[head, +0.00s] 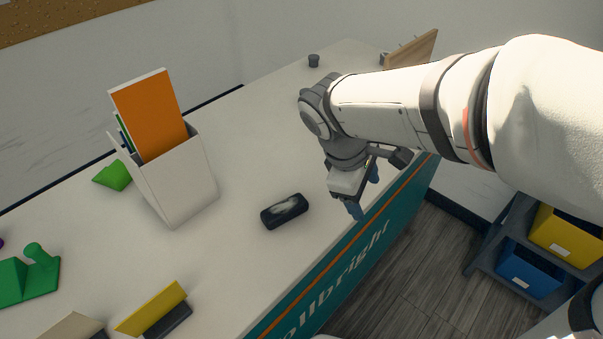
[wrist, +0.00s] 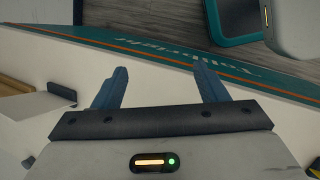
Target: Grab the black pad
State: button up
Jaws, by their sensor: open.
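The black pad (head: 284,211) lies flat on the white table. It is a small rounded block with a pale smudged patch on its top. My gripper (head: 364,193) is above the table's front edge, to the right of the pad and apart from it. In the wrist view my gripper (wrist: 160,88) shows two blue fingers spread apart with nothing between them. The pad does not show in the wrist view.
Shelves with yellow and blue bins (head: 530,268) stand at right. The table around the pad is clear.

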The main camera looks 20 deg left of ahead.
jog(key=a+f+n+t+h+b, duration=0.1)
jog(key=a+f+n+t, duration=0.15)
jog(key=a+n, duration=0.5)
jog(key=n+t+h+b, duration=0.1)
jog(key=n+t+b, duration=0.1)
jog(key=n, duration=0.3)
send_near(277, 211)
jog(key=x, duration=0.2)
jog(key=shift+d+f, duration=0.15)
jog(key=shift+d, duration=0.3)
jog(key=x, duration=0.7)
jog(key=shift+w+a+f, duration=0.15)
jog(key=shift+w+f, duration=0.15)
jog(key=c, duration=1.1)
